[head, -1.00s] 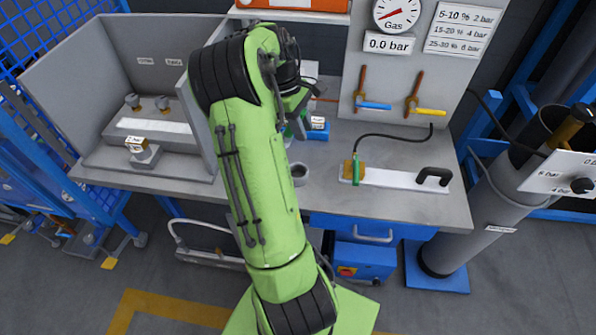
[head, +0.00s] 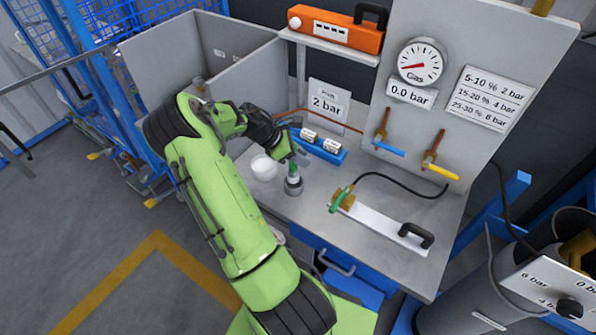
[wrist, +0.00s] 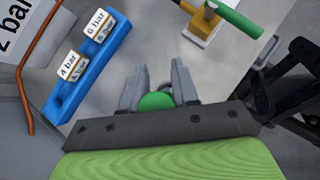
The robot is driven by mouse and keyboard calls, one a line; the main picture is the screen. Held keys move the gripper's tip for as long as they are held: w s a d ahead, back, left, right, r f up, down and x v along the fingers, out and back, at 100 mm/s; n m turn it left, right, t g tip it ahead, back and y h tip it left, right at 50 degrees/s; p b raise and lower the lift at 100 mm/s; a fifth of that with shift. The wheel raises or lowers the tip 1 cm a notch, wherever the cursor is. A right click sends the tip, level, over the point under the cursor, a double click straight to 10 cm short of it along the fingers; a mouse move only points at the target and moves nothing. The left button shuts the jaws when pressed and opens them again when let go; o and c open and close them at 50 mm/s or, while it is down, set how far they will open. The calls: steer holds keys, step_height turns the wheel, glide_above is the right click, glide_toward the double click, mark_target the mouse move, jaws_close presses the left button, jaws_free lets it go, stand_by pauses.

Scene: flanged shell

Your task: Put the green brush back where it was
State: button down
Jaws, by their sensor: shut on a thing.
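The green brush (head: 293,170) is upright between the fingers of my gripper (head: 291,153). Its round green top (wrist: 157,101) shows between the two grey fingers (wrist: 158,88) in the wrist view, and my gripper is shut on it. A small grey round cup (head: 293,187) stands on the bench directly under the brush. The brush's lower end meets the cup's top in the head view. I cannot tell how far it is inside, or whether it touches the bottom.
A white round dish (head: 264,168) stands left of the cup. A blue block (head: 324,149) with labelled pieces lies behind it. A green-handled valve (head: 340,199) on a white plate (head: 385,226) is to the right, with a black hose. The grey bench (head: 315,212) is clear in front.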

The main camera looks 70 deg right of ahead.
steer(key=shift+f, duration=2)
steer(key=shift+s, duration=0.1)
steer(key=c, duration=0.8)
jaws_free()
steer(key=shift+f, duration=0.1)
steer(key=shift+c, duration=0.2)
steer(key=v, duration=1.2)
steer(key=shift+r+p, duration=0.25)
steer(key=shift+p, duration=0.2)
